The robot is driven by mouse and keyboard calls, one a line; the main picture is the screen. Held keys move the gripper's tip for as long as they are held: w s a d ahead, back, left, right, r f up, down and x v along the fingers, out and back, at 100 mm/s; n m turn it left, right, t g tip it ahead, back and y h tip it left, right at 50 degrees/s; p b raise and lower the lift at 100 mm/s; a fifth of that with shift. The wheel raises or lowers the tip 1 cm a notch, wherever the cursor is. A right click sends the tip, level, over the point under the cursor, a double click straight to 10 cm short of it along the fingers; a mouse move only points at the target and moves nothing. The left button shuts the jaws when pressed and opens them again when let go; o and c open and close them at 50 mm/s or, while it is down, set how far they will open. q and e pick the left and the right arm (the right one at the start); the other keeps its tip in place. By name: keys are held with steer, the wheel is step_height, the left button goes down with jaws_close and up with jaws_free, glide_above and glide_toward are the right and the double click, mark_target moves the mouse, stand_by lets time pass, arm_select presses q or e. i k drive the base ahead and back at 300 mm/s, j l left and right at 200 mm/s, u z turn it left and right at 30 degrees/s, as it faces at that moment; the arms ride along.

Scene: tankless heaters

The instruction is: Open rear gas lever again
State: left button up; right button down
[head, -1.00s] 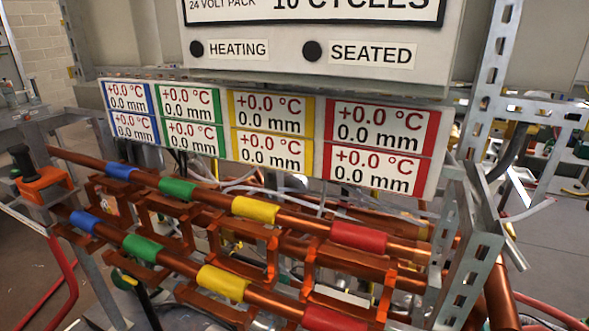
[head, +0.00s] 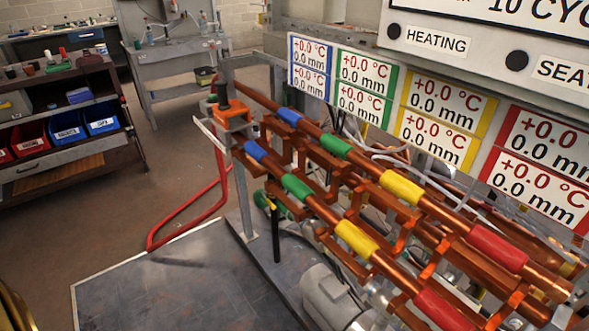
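Neither of my grippers is in the head view. I cannot make out a part that is surely the rear gas lever. A black upright rod with a yellow piece near its top (head: 275,232) stands beside a green part (head: 286,207) below the left end of the copper pipes; I cannot tell if it is a lever. A black knob (head: 222,96) stands upright on an orange clamp (head: 232,117) at the pipes' left end. The area behind the pipes is partly hidden.
Two copper pipes with blue, green, yellow and red sleeves (head: 357,238) run diagonally under a display panel (head: 435,118). A shelf with bins (head: 68,132) and a workbench (head: 178,62) stand left. Floor between is clear.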

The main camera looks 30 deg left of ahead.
mark_target(264, 193)
steer(key=u, duration=1.15)
steer(key=j+z, duration=0.1)
steer(key=z, duration=0.25)
steer(key=i+j+z, duration=0.15)
steer(key=z, duration=0.25)
steer(key=j+z, duration=0.15)
steer(key=z, duration=0.2)
steer(key=j+z, duration=0.3)
steer(key=j, duration=0.4)
steer(key=j+z, duration=0.25)
steer(key=j, duration=0.45)
steer(key=k+j+z, duration=0.1)
steer(key=j+z, duration=0.2)
steer(key=j, duration=0.35)
steer(key=k+j, duration=0.1)
steer(key=j, duration=0.95)
steer(key=k+j, duration=0.15)
steer(key=j, duration=0.35)
steer(key=k+j, duration=0.1)
steer(key=j, duration=0.4)
steer(key=k+j+z, duration=0.1)
steer(key=j, duration=0.4)
